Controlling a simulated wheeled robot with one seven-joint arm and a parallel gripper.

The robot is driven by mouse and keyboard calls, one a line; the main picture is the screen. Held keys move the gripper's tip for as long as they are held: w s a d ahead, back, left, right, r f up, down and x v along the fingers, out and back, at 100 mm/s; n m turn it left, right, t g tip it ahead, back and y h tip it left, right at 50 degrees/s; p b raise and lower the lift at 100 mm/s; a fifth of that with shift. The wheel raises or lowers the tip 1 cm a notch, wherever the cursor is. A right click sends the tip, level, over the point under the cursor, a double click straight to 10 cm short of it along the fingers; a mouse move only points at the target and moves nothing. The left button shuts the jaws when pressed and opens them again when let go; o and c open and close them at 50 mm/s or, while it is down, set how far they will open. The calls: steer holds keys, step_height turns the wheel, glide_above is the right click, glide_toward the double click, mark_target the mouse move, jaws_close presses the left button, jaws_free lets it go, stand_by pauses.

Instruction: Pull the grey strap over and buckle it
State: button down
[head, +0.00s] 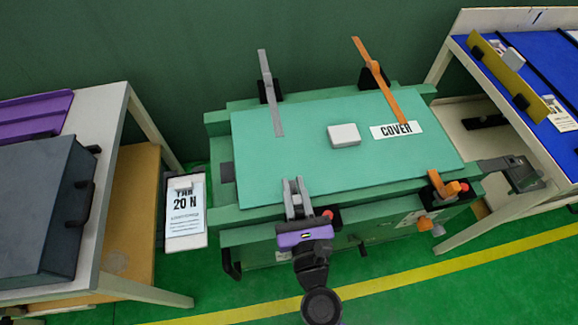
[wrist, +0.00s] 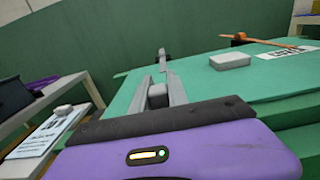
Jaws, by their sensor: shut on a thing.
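The grey strap (head: 272,95) is hinged at the back left of a green case and lies forward over its lid (head: 300,165). Its free end is on the lid, apart from my gripper. My gripper (head: 293,184), with a purple body, is at the lid's front edge. In the wrist view its fingers are shut on a small grey block (wrist: 157,95), which looks like the grey buckle's lever. The buckle's black base and red button (head: 328,214) show just right of the gripper; the rest is hidden. The strap also shows ahead in the wrist view (wrist: 162,58).
An orange strap (head: 378,75) lies over the lid's right side; an orange buckle (head: 444,187) is at the front right. A white block (head: 344,135) and the COVER label (head: 396,130) are on the lid. Tables stand left and right; a sign (head: 185,210) stands left.

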mark_target(298, 207)
steer(key=shift+b+v, duration=0.35)
steer(key=shift+v, duration=1.95)
steer(key=c, duration=1.3)
jaws_free()
steer(key=shift+s+d+f, duration=0.1)
steer(key=shift+s+f, duration=0.05)
steer(key=shift+s, duration=0.35)
steer(key=b+v, duration=0.3)
steer(key=v, duration=0.3)
steer(key=shift+s+d, duration=0.15)
steer(key=shift+s, duration=0.2)
